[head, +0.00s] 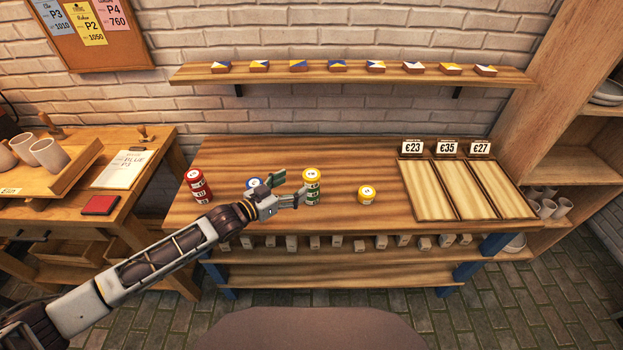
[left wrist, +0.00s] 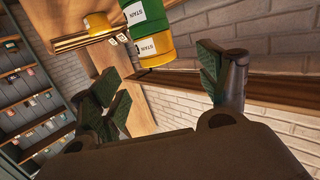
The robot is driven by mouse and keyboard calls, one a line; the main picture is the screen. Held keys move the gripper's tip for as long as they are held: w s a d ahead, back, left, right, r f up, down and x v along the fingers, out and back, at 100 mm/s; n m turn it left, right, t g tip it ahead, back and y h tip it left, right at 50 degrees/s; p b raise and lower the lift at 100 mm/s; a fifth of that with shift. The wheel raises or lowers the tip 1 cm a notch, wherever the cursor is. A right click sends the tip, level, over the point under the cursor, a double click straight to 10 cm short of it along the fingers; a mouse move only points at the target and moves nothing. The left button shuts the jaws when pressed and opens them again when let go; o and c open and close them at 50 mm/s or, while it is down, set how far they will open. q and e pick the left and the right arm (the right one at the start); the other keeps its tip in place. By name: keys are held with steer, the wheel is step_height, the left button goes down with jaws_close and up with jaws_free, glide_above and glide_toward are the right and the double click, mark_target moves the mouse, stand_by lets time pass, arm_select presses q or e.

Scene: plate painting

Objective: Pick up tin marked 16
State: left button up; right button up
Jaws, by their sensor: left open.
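My left gripper (head: 292,188) is open, its fingers just left of a stack with a yellow tin (head: 312,175) on top of green tins (head: 313,194). In the left wrist view, the gripper (left wrist: 160,72) is spread with the stack's yellow tin (left wrist: 154,46) beyond the gap between its fingers. A green tin (left wrist: 146,14) touches that yellow tin. A lone yellow tin (head: 367,192) stands right of the stack. A blue-labelled tin (head: 253,183) is partly hidden behind the gripper. Red tins (head: 198,187) are stacked at the left. I cannot read a 16 on any tin.
Wooden trays (head: 459,190) with price signs lie at the workbench's (head: 390,223) right. A wall shelf (head: 350,77) holds several small painted tiles. A side table (head: 140,183) with cups stands left. Bare bench top lies around the lone yellow tin.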

mark_target(305, 180)
arm_select(q)
steer(key=shift+x, duration=1.7)
steer(key=shift+d, duration=0.1)
steer(key=shift+x, duration=2.55)
steer(key=shift+f, duration=0.1)
steer(key=c, duration=1.2)
steer(key=shift+r, duration=5.05)
